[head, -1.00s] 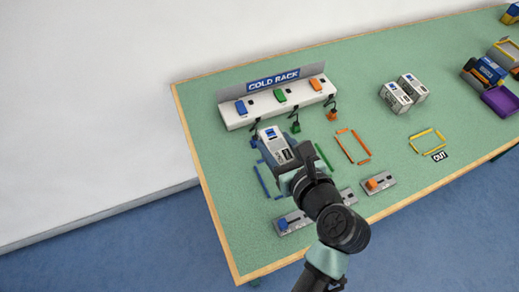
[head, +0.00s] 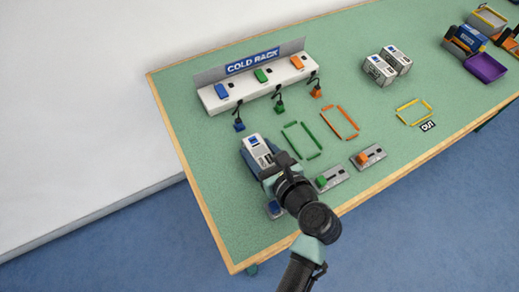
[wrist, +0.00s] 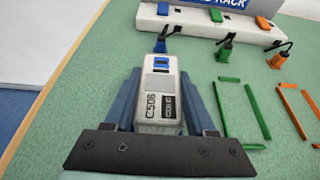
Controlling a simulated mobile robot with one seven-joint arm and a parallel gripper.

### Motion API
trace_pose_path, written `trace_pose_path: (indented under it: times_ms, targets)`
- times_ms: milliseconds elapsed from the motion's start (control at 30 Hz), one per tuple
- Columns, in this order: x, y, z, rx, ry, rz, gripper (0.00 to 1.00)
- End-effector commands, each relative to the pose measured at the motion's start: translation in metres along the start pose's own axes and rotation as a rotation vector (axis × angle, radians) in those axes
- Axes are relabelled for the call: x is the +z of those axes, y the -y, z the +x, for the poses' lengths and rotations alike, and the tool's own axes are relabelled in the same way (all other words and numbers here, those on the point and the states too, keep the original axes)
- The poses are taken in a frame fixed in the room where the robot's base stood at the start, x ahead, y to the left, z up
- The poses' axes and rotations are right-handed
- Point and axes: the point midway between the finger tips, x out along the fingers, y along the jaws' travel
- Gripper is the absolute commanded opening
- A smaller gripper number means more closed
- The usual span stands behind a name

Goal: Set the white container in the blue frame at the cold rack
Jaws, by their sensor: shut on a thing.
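The white container (head: 256,147), with grey label areas and a blue patch on top, is between the jaws of my gripper (head: 264,164). In the wrist view the container (wrist: 158,95) is marked C506, and my gripper (wrist: 157,112) is shut on it, with blue-grey bars along both sides. The blue frame is mostly hidden under the container and gripper; I cannot tell whether the container rests inside it or hangs above it. The cold rack (head: 262,82) stands behind, with a blue plug (head: 239,125) hanging just beyond the container's far end.
A green frame (head: 302,140) and an orange frame (head: 340,122) lie to the right. Two more white containers (head: 387,66) stand further right, near a yellow frame (head: 414,111). Switch boxes (head: 329,178) line the front edge. A purple bin (head: 486,68) is far right.

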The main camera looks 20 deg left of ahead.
Motion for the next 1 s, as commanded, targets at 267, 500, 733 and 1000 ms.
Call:
trace_pose_path:
  times_ms: [267, 500, 733, 1000]
  targets:
    - [-0.002, 0.000, 0.001, 0.000, 0.000, 0.001, 0.74]
    - [-0.002, 0.000, 0.001, 0.000, 0.000, 0.000, 0.86]
    - [0.001, 0.000, -0.005, -0.001, -0.001, 0.000, 0.86]
    - [0.002, 0.001, -0.059, -0.005, -0.001, 0.002, 0.86]
